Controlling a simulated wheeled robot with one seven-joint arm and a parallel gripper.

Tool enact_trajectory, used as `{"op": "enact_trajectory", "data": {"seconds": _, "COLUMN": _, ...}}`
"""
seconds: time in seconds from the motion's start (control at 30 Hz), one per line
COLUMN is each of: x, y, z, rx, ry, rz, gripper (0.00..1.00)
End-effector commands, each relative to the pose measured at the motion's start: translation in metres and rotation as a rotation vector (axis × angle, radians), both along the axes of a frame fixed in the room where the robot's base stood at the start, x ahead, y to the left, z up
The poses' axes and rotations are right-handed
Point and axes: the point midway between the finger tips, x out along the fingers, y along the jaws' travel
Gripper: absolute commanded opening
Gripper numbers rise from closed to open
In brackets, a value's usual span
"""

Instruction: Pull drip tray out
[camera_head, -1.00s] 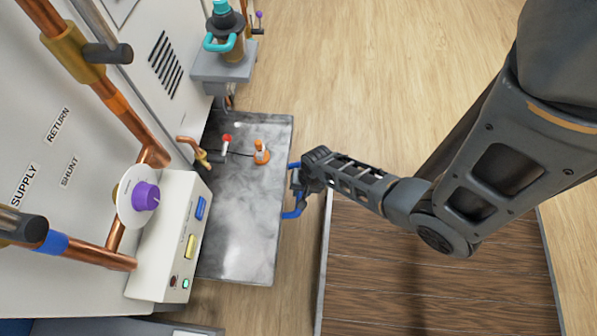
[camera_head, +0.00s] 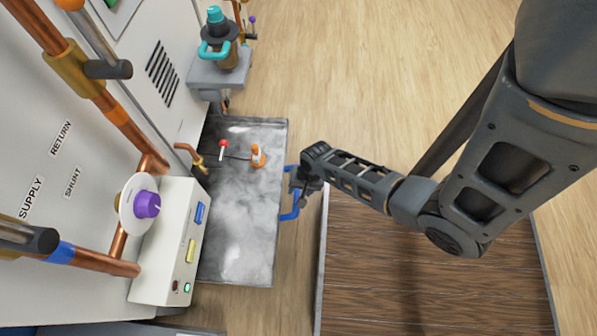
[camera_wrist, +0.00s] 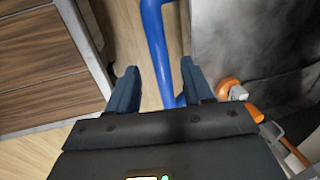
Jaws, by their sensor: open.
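The drip tray (camera_head: 240,235) is a flat grey, smudged metal tray standing out from the wall unit in the head view. Its blue handle (camera_head: 290,216) is on its right edge. My gripper (camera_head: 297,186) is at this handle, with the arm reaching in from the right. In the wrist view the blue handle bar (camera_wrist: 157,45) runs down between my two spread fingers (camera_wrist: 160,88). The bar is nearer the right finger; whether they touch is unclear. The tray's grey surface (camera_wrist: 225,35) shows at the right there. My arm hides part of the handle in the head view.
A red-tipped lever (camera_head: 223,144) and an orange-and-white object (camera_head: 257,156) are over the tray.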

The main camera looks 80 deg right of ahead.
Motion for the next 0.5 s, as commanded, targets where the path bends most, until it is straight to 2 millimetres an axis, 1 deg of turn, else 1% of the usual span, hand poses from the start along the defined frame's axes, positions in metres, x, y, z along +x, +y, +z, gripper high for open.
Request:
{"op": "enact_trajectory", "data": {"seconds": 0.03, "x": -0.002, "y": 0.000, "z": 0.013, "rx": -0.001, "ry": -0.001, "rz": 0.000, "gripper": 0.51}}
{"op": "enact_trajectory", "data": {"seconds": 0.2, "x": -0.006, "y": 0.000, "z": 0.032, "rx": 0.000, "ry": 0.000, "rz": -0.001, "gripper": 0.51}}
{"op": "enact_trajectory", "data": {"seconds": 0.3, "x": -0.007, "y": 0.000, "z": 0.038, "rx": 0.001, "ry": 0.000, "rz": -0.001, "gripper": 0.51}}
{"op": "enact_trajectory", "data": {"seconds": 0.5, "x": -0.008, "y": 0.000, "z": 0.038, "rx": 0.001, "ry": 0.001, "rz": -0.001, "gripper": 0.51}}
